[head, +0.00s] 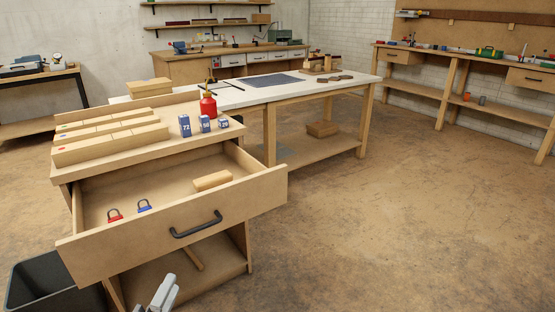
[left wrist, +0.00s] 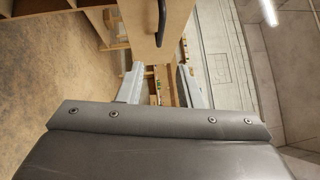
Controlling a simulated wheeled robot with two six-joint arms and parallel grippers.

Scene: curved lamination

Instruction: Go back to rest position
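My left gripper (head: 167,284) shows at the bottom edge of the head view, in front of and below the open drawer (head: 245,200). In the left wrist view its two fingers (left wrist: 158,72) stand apart with nothing between them, so it is open and empty. The drawer's black handle (left wrist: 161,22) shows beyond the fingers in the left wrist view, apart from them. My right gripper is in neither view.
A red bottle (head: 208,105) and blue numbered blocks (head: 185,125) stand on the cabinet. A dark bin (head: 38,275) sits lower left. The floor at right is clear.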

